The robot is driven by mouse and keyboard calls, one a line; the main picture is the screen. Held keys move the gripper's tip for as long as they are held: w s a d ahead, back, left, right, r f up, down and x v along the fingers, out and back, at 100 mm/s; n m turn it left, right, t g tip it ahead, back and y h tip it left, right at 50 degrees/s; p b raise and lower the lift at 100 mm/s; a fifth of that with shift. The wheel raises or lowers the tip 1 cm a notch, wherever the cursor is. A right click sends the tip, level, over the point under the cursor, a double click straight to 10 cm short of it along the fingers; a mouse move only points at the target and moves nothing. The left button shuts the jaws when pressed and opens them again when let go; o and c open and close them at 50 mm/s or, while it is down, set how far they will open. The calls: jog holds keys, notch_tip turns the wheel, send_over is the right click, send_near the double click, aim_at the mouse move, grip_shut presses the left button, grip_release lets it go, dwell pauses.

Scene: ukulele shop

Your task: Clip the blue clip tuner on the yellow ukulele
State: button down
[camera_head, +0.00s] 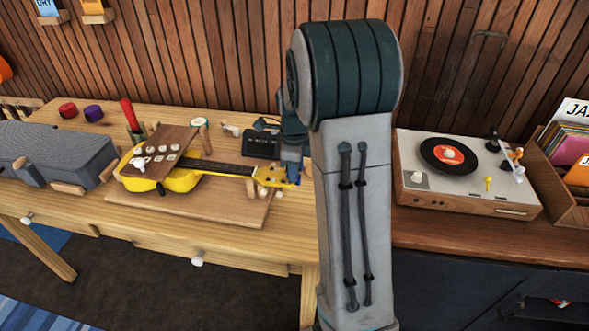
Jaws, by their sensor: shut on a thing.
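The yellow ukulele (182,183) lies on a wooden board on the workbench, its body to the left and its dark neck pointing right. Its yellow headstock (272,175) rests over a wooden support at the right end. My gripper (291,168) points down at the headstock's right end, partly hidden by my arm. It is shut on a small blue thing, seemingly the blue clip tuner (293,180), right at the headstock tip. I cannot tell whether the tuner touches the headstock.
A brown panel (164,150) with white knobs covers part of the ukulele's body. A black box (262,144) stands behind the headstock. A grey case (52,153) lies at the left. A record player (462,177) and a record crate (565,170) are on the right-hand cabinet.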

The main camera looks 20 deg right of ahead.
jog(key=c, duration=1.2)
grip_release()
notch_tip(320, 180, up, 14)
jog(key=shift+f, duration=0.1)
jog(key=s+a+f+n+t, duration=0.1)
jog(key=s+a+n, duration=0.4)
jog(key=s+n, duration=0.5)
jog(key=s+a+f+n+t, duration=0.1)
jog(key=s+a+f+n, duration=0.2)
jog(key=s+n, duration=0.8)
jog(key=shift+a+n+t, duration=0.4)
jog(key=shift+a+n, duration=0.75)
jog(key=shift+n, duration=0.65)
